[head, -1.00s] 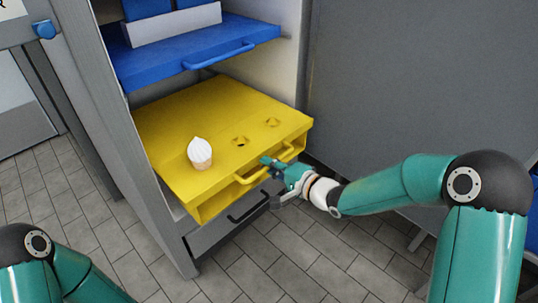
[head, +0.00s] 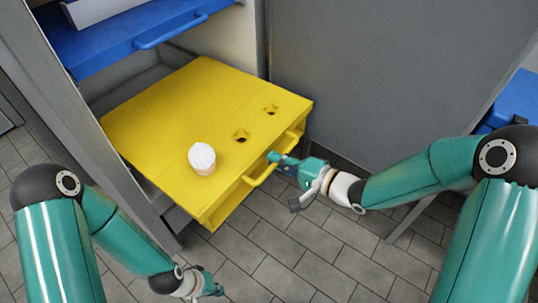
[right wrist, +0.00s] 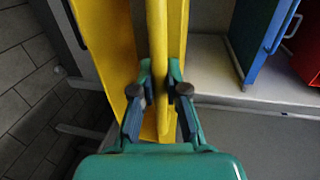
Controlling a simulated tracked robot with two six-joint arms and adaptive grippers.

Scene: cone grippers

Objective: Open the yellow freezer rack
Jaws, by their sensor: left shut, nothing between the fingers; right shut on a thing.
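The yellow freezer rack (head: 165,110) sticks well out of the freezer in the head view, with a gap behind it. Its top has two visible holes, and a white-topped ice cream cone (head: 202,157) stands upright in it near the left front. My right gripper (head: 275,158) is at the rack's front and shut on its yellow handle (head: 262,176). In the right wrist view the fingers (right wrist: 160,95) close on both sides of the yellow bar. My left gripper (head: 219,290) is shut and empty, low in the head view, in front of the rack and apart from it.
A blue rack (head: 120,45) with its own handle sits above the yellow one, carrying a white box. The grey freezer side wall (head: 70,100) stands left of the rack. A grey panel (head: 370,75) stands to the right. Tiled floor (head: 290,240) in front is clear.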

